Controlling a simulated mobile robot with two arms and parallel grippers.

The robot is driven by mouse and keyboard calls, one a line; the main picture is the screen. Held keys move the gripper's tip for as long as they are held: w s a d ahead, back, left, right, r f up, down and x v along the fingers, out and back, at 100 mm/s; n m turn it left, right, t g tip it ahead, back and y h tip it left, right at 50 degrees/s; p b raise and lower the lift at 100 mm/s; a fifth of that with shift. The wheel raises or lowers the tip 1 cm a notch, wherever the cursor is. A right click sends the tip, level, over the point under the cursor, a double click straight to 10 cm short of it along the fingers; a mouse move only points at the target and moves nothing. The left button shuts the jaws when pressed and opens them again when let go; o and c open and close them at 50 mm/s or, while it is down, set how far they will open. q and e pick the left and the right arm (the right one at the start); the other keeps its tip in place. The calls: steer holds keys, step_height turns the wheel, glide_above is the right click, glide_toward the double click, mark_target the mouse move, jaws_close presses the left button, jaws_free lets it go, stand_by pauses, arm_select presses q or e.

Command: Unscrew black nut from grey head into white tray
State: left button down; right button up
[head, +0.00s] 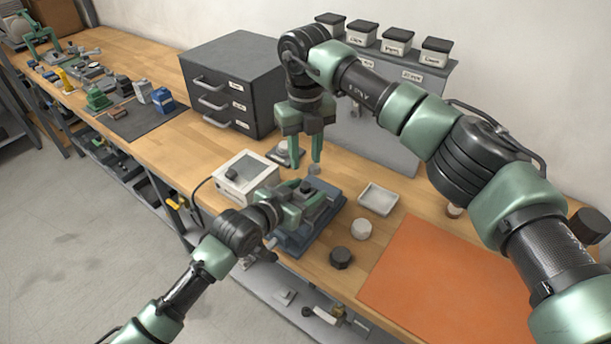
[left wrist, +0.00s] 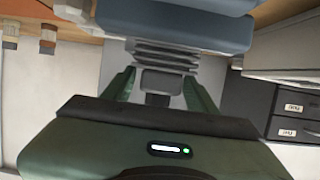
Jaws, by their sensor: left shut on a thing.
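My left gripper (head: 305,205) reaches in from the left and is shut on the grey head, a ribbed grey part (left wrist: 165,57) between its fingers in the left wrist view. The head sits at a blue-grey fixture (head: 290,240) on the bench. A small dark piece (head: 311,187) shows on top at the fingers; it may be the black nut, but I cannot tell. My right gripper (head: 302,158) hangs above and behind, pointing down, its fingers apart and empty. The white tray (head: 378,198) lies right of the fixture and looks empty.
A white cylinder (head: 361,229) and black round piece (head: 341,257) stand to the right, before an orange mat (head: 440,275). A dark drawer cabinet (head: 232,85) stands behind.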

mark_target(305, 185)
steer(key=m, duration=1)
steer(key=shift+m, duration=0.4)
steer(key=m, duration=0.4)
steer(key=shift+m, duration=0.3)
steer(key=m, duration=0.5)
steer(key=shift+f+m, duration=0.3)
steer(key=shift+f, duration=3.7)
